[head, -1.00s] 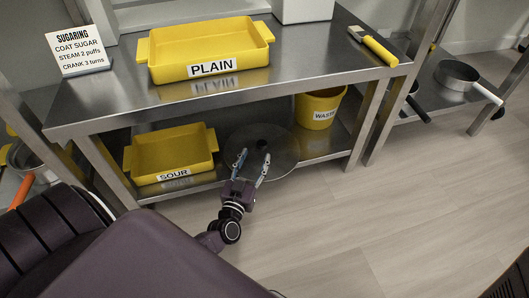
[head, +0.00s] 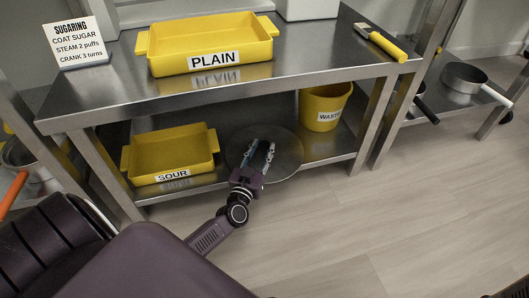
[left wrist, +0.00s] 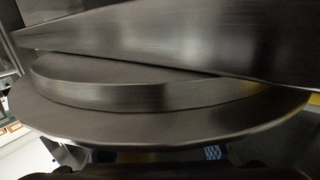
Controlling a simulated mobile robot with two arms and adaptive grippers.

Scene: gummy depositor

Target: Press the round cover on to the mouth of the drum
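The round cover (head: 288,158) is a wide grey metal disc with a dark knob at its middle. In the head view it is on the lower shelf, between the SOUR tray and the WASTE bucket. My left gripper (head: 261,152) reaches over its near side, with its fingers close on either side of the knob. They look shut on it, though they partly hide it. The left wrist view shows a large stepped grey disc (left wrist: 150,122), apparently the cover, close to the camera; no fingertips show clearly there. I cannot make out the drum. My right gripper is not in view.
The steel table's upper top (head: 300,75) overhangs the lower shelf. The yellow SOUR tray (head: 170,152) is left of the cover, the yellow WASTE bucket (head: 324,103) right. The PLAIN tray (head: 210,45) and a yellow-handled tool (head: 385,43) are above. Floor in front is clear.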

